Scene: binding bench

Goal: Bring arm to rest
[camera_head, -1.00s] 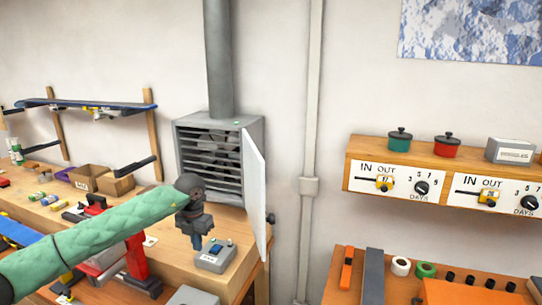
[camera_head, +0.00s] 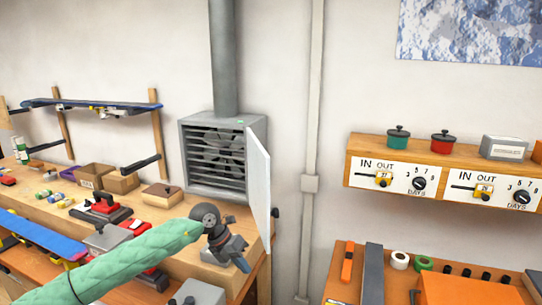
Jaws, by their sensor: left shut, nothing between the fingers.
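My left arm, in a green quilted sleeve (camera_head: 140,262), comes in from the lower left of the head view. Its gripper (camera_head: 241,264) is shut and empty, pointing down and right by the bench's right end. My right gripper is not in view.
The wooden bench (camera_head: 150,212) holds red clamps (camera_head: 102,210), cardboard boxes (camera_head: 122,182) and small jars. A blue ski (camera_head: 40,235) lies at left. To the right are a shelf (camera_head: 440,158) with dials and an orange tool bench (camera_head: 345,300).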

